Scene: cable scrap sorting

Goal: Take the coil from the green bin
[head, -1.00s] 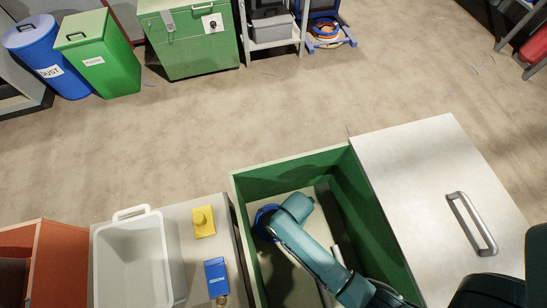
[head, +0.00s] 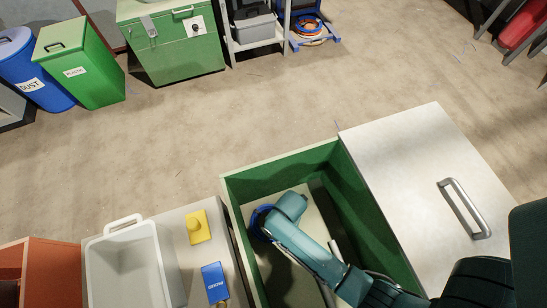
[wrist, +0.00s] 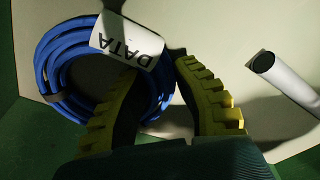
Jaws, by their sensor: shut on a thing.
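The blue cable coil (head: 260,221) lies inside the green bin (head: 279,157), near its left wall, partly covered by my arm. In the wrist view the coil (wrist: 58,62) is a bundle of several loops with a white tag (wrist: 127,41) reading "DATA". My gripper (wrist: 157,78) has yellow ridged fingers and is shut on the near right side of the coil's ring, with strands between the fingers. In the head view my arm hides the fingers.
A pale tube (wrist: 286,82) lies in the bin right of my gripper. The bin's green walls stand around my arm. A white panel with a handle (head: 465,208) adjoins on the right. A white tub (head: 127,262), yellow object (head: 198,228) and blue box (head: 214,282) stand left.

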